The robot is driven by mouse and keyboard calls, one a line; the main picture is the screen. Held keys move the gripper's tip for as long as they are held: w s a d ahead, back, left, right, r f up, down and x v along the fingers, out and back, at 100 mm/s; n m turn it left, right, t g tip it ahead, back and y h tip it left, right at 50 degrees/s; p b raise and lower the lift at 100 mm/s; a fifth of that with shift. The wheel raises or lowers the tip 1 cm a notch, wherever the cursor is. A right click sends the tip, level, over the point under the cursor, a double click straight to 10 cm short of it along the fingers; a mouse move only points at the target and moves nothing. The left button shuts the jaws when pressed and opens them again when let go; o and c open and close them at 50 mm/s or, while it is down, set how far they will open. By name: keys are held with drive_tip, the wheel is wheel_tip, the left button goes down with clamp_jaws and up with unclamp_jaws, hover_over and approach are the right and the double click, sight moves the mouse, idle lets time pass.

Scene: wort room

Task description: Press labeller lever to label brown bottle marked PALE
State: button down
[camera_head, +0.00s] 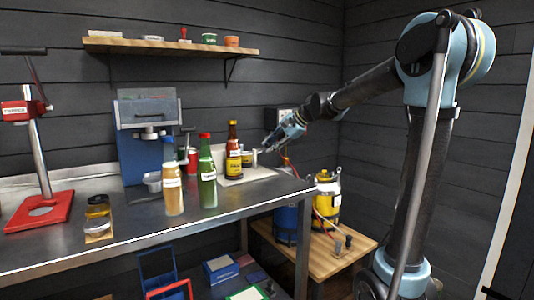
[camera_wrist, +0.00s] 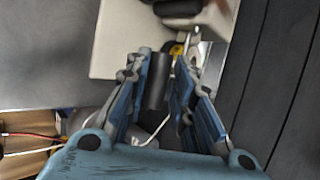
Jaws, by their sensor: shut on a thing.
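The labeller (camera_head: 262,173) is a cream base at the right end of the steel counter; it also shows in the wrist view (camera_wrist: 108,45). The brown bottle (camera_head: 233,142) stands upright at it, with a yellow label on its body; I cannot read the writing. My gripper (camera_head: 268,147) is at the labeller's right side, to the right of the bottle. In the wrist view my gripper (camera_wrist: 165,65) has its fingers around the dark cylindrical grip of the lever (camera_wrist: 158,85). The rest of the lever is mostly hidden.
A green bottle (camera_head: 207,175) and an amber bottle with a blue cap (camera_head: 172,185) stand on the counter left of the labeller. A blue machine (camera_head: 148,140) is behind them, a red capper (camera_head: 40,205) far left. A low wooden table (camera_head: 345,262) holds a yellow canister (camera_head: 327,198).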

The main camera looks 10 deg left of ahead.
drive_tip(key=shift+a+r, duration=0.2)
drive_tip(key=shift+r, duration=0.1)
drive_tip(key=shift+w+a+r, duration=0.25)
drive_tip(key=shift+r, duration=0.2)
drive_tip(key=c, duration=1.5)
unclamp_jaws()
drive_tip(key=shift+w, duration=0.1)
drive_tip(key=v, duration=1.2)
drive_tip(key=shift+w+a+r, duration=0.15)
drive_tip(key=shift+w+r, duration=0.05)
